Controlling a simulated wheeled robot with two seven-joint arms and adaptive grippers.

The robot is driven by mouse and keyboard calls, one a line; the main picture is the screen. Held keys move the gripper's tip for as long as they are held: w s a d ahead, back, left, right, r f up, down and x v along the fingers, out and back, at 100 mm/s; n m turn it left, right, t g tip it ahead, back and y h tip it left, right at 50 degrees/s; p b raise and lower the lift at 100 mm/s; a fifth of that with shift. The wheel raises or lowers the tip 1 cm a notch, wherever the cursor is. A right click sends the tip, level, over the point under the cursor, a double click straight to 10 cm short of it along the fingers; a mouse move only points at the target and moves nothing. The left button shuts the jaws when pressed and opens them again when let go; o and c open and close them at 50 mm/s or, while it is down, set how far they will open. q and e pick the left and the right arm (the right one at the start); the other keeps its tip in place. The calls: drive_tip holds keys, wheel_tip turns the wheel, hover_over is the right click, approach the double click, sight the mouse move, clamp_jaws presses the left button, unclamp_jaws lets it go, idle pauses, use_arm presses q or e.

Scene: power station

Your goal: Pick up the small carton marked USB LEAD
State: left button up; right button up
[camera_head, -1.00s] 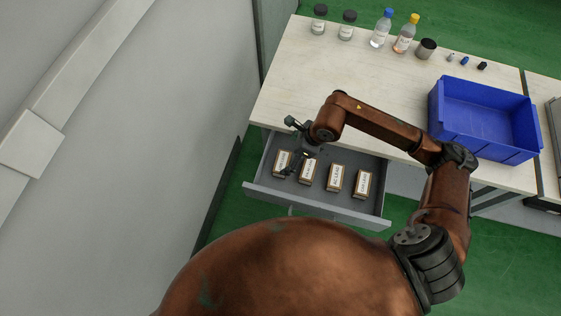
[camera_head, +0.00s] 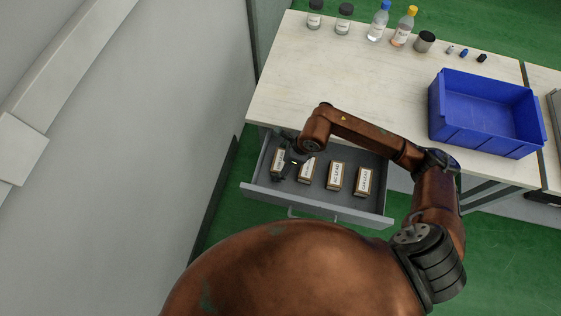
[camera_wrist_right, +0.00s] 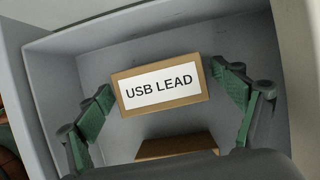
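The small brown carton with the white USB LEAD label (camera_wrist_right: 160,86) lies in the grey drawer, label facing the wrist camera. In the head view it appears to be the leftmost carton (camera_head: 277,161), partly hidden by my right gripper (camera_head: 290,166). In the right wrist view my right gripper (camera_wrist_right: 165,82) is open, with green-padded fingers on either side of the carton. Gaps show between the fingers and the carton, and nothing is held. My left gripper is not in view.
The open drawer (camera_head: 325,204) holds more labelled cartons (camera_head: 335,176) to the right; one carton's edge (camera_wrist_right: 177,146) shows low in the wrist view. On the bench above stand a blue bin (camera_head: 485,112), jars and bottles (camera_head: 378,24). A pale wall is at left.

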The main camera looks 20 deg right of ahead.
drive_tip(key=c, duration=1.1)
drive_tip(key=shift+c, duration=0.3)
drive_tip(key=shift+r, duration=0.1)
